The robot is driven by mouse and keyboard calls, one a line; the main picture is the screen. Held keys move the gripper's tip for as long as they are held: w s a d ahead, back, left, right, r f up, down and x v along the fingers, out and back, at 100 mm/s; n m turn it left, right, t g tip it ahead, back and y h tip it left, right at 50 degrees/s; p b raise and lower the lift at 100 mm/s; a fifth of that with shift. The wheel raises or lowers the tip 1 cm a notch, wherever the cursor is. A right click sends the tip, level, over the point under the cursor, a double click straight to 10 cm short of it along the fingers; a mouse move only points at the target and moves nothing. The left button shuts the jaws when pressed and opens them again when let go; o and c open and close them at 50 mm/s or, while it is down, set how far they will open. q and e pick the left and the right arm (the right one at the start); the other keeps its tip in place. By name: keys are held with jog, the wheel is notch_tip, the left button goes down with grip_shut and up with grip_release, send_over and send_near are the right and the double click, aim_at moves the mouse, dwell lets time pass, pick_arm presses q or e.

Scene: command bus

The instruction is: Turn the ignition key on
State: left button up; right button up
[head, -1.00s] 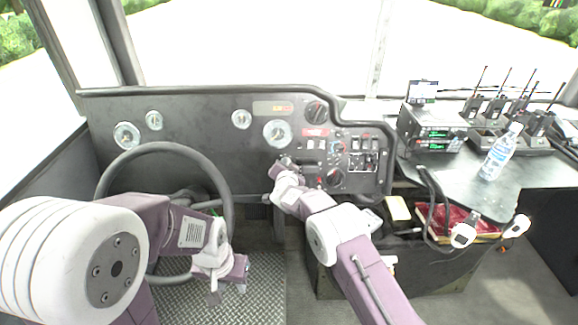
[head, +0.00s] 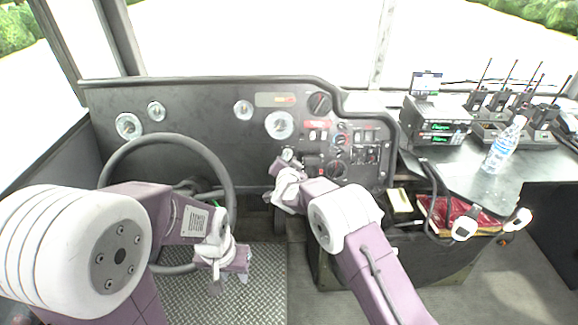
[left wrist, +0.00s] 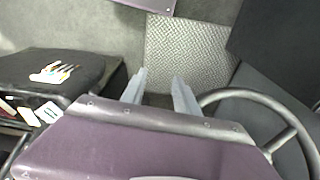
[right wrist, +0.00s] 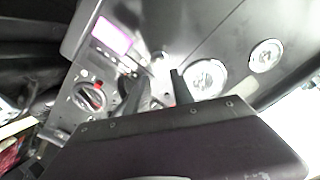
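The ignition key cannot be made out clearly. A small silvery round fitting (head: 288,154) shows on the dashboard (head: 205,115) just above my right gripper (head: 275,168); I cannot tell if it is the ignition switch. In the right wrist view, the right gripper (right wrist: 159,88) has its two dark fingers apart, pointing at the panel, with a shiny fitting (right wrist: 159,58) just beyond their tips. Nothing is clearly held; the hand hides part of the panel. My left gripper (left wrist: 158,78) is open and empty, low beside the steering wheel (head: 160,139), above the floor.
Red-marked rotary knobs (head: 336,168) and switches lie right of the right gripper. Round gauges (head: 280,124) sit above it. A side table (head: 480,178) at the right carries a radio (head: 437,121), a water bottle (head: 504,145) and several handheld radios. The patterned floor plate (head: 262,290) is clear.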

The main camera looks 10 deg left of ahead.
jog(key=v, duration=0.4)
jog(key=shift+s+r, duration=0.1)
jog(key=shift+s, duration=0.2)
